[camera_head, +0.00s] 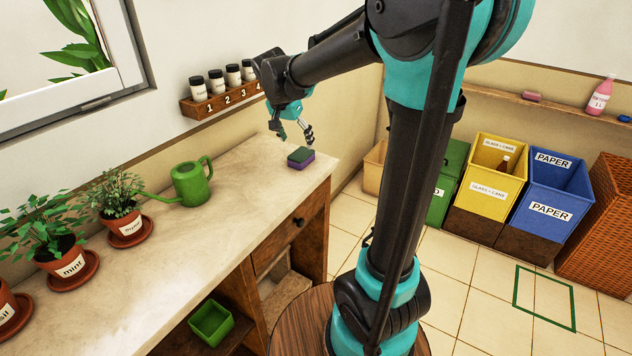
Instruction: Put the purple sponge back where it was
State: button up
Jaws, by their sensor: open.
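The purple sponge (301,159), with a dark green top layer, lies flat on the counter (235,205) near its right end. My gripper (295,139) is open and points down just above and behind the sponge. A small gap seems to show between the fingertips and the sponge; I cannot tell the exact distance. Nothing is between the fingers.
A green watering can (191,183) and potted herbs (122,221) stand on the counter to the left. A spice rack (220,98) hangs on the wall behind my gripper. A wall shelf (550,102) at right holds a pink bottle (599,97) above recycling bins (487,184).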

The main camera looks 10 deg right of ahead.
jog(key=s+d+f+n+y, duration=0.1)
jog(key=s+d+f+n, duration=0.2)
jog(key=s+f, duration=0.5)
jog(key=s+d+f+n+t+y, duration=0.1)
jog(key=s+d+f+n, duration=0.2)
jog(key=s, duration=1.2)
notch_tip(320, 180, down, 5)
jog(key=shift+d+f+n+y, duration=0.1)
jog(key=shift+d+n+y, duration=0.25)
jog(key=shift+n, duration=0.65)
jog(key=shift+a, duration=0.1)
